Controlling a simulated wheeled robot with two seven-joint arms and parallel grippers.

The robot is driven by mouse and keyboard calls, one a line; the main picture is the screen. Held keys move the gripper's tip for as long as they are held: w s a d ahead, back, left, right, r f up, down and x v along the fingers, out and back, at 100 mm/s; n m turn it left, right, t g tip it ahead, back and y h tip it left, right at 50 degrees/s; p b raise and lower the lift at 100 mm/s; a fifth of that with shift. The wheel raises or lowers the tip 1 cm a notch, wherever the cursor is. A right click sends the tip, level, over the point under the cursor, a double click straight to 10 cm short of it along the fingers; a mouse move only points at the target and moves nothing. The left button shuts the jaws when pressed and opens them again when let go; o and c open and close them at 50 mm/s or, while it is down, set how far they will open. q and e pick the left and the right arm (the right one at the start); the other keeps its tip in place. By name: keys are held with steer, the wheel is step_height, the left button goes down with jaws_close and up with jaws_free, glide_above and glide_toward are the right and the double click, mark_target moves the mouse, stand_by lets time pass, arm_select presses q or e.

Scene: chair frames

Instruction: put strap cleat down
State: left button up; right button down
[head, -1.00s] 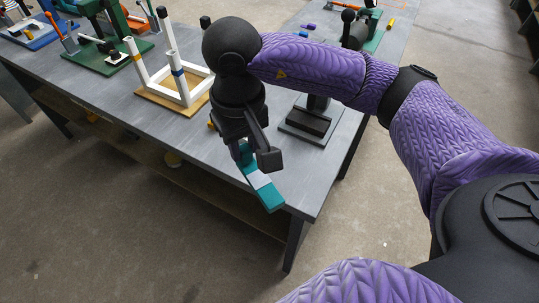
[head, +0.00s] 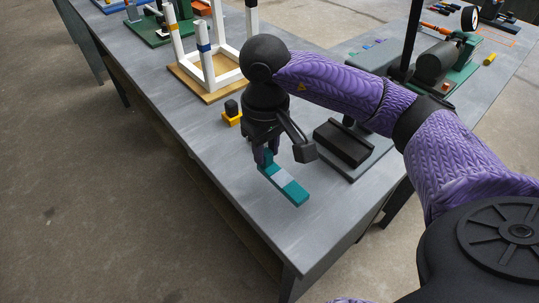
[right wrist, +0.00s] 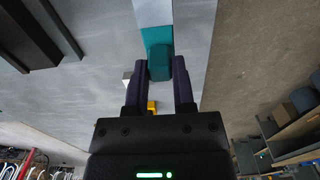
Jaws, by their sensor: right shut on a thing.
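The strap cleat (head: 292,190) is a teal bar with a pale grey-lavender band. It shows over the grey tabletop (head: 310,228) near the table's front corner. My right gripper (head: 265,158) points down and is shut on the cleat's far end. In the right wrist view the cleat's teal end (right wrist: 160,60) sits between the two dark fingers (right wrist: 160,85). I cannot tell whether the cleat touches the table or hangs just above it. My left gripper is not in view.
A white chair frame (head: 226,79) stands on a wooden board (head: 190,84) behind the gripper. A small yellow block with a black knob (head: 232,116) is left of my wrist. A black fixture (head: 342,143) is to the right. The table's front corner is bare.

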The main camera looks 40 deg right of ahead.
mark_target(267, 164)
step_height(267, 164, down, 4)
steer(key=shift+f+b, duration=0.1)
steer(key=shift+b, duration=0.45)
steer(key=shift+c, duration=2.2)
jaws_free()
step_height(267, 164, up, 12)
steer(key=p, duration=0.4)
steer(key=shift+f, duration=0.15)
steer(key=shift+r, duration=0.35)
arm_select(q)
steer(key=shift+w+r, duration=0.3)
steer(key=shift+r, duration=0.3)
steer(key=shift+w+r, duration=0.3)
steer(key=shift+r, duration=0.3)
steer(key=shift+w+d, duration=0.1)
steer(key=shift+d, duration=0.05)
